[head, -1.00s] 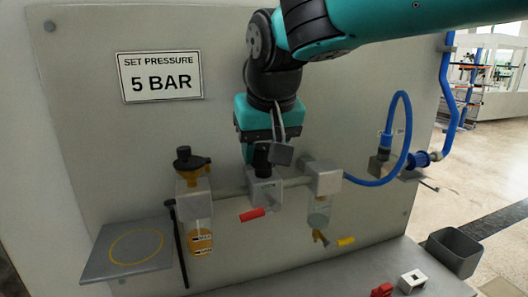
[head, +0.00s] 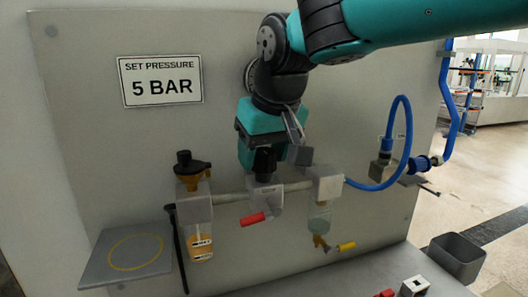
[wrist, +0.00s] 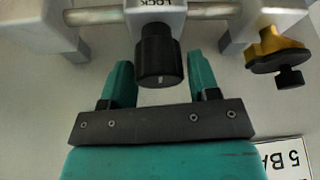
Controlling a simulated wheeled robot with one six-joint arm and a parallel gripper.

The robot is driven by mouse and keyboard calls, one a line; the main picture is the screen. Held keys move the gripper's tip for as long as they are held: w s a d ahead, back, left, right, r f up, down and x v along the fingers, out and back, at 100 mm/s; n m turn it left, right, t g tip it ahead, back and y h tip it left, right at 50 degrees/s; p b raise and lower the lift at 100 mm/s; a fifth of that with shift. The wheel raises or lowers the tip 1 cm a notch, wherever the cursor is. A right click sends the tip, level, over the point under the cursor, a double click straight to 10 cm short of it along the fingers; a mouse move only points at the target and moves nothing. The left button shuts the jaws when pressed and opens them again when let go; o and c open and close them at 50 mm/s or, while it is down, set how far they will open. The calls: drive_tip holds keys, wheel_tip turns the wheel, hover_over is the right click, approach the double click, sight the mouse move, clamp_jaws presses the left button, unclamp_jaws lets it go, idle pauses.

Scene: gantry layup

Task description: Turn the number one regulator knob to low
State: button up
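A black knob (wrist: 160,58) with a white line on its face sticks out of a grey block (wrist: 155,15) marked LOCK. In the head view the knob (head: 265,161) stands on top of the middle block of the pipe row, partly hidden by my gripper. No number one or low marking is readable. My gripper (wrist: 161,75) is open, with one teal finger on each side of the knob and a gap on both sides. In the head view my gripper (head: 275,158) is over the middle block, pointing down.
A unit with a black and brass knob (head: 190,165) stands left, and another block (head: 326,182) right. A red lever (head: 253,219) and a yellow lever (head: 346,246) stick out below. A blue hose (head: 408,130) loops right. A shelf (head: 95,268) juts out at lower left.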

drive_tip(key=shift+o, duration=1)
drive_tip(key=p+v, duration=0.1)
drive_tip(key=v, duration=1.6)
drive_tip(key=shift+r+p, duration=0.2)
drive_tip(key=shift+p, duration=0.15)
drive_tip(key=shift+d, duration=0.1)
